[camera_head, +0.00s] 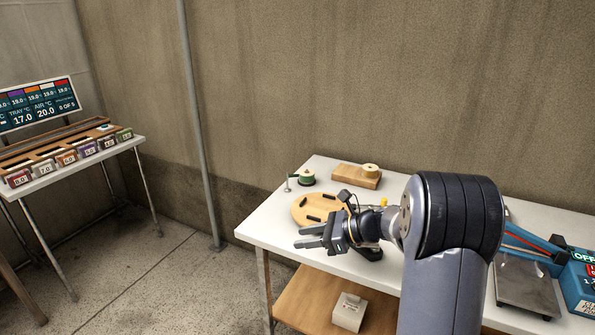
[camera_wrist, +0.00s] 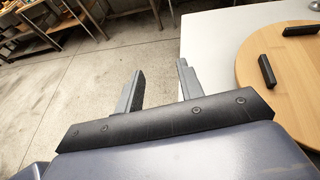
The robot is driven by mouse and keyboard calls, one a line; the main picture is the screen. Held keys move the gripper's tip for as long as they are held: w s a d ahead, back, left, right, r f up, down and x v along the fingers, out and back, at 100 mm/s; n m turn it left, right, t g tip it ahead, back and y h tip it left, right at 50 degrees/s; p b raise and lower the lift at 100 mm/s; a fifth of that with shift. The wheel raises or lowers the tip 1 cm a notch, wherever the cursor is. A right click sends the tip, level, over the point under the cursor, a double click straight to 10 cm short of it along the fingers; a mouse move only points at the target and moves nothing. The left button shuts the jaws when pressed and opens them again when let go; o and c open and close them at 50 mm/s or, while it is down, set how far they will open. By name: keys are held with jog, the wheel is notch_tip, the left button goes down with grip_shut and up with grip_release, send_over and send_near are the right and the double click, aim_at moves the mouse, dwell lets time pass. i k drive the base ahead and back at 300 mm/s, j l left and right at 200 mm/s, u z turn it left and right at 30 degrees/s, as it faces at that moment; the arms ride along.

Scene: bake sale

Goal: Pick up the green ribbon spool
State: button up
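The green ribbon spool (camera_head: 307,179) stands at the back left of the white table, beside a small upright grey post. It is behind the round wooden board and is not seen in the wrist view. My gripper (camera_head: 303,238) is at the table's front left edge, in front of the round board and well apart from the spool. In the wrist view my gripper (camera_wrist: 160,80) shows two fingers spread apart with nothing between them, the floor and table edge beyond.
The round wooden board (camera_head: 312,206) with dark bars lies on the white table (camera_head: 262,228); it also shows in the wrist view (camera_wrist: 255,55). A wooden block (camera_head: 345,179) with a cream spool (camera_head: 371,170) is at the back. A blue device and metal plate (camera_head: 527,285) are at right.

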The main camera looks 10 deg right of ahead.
aim_at(304, 177)
jog(key=i+j+z, duration=0.4)
jog(key=i, duration=0.15)
jog(key=i+j+z, duration=0.4)
jog(key=i+j, duration=0.1)
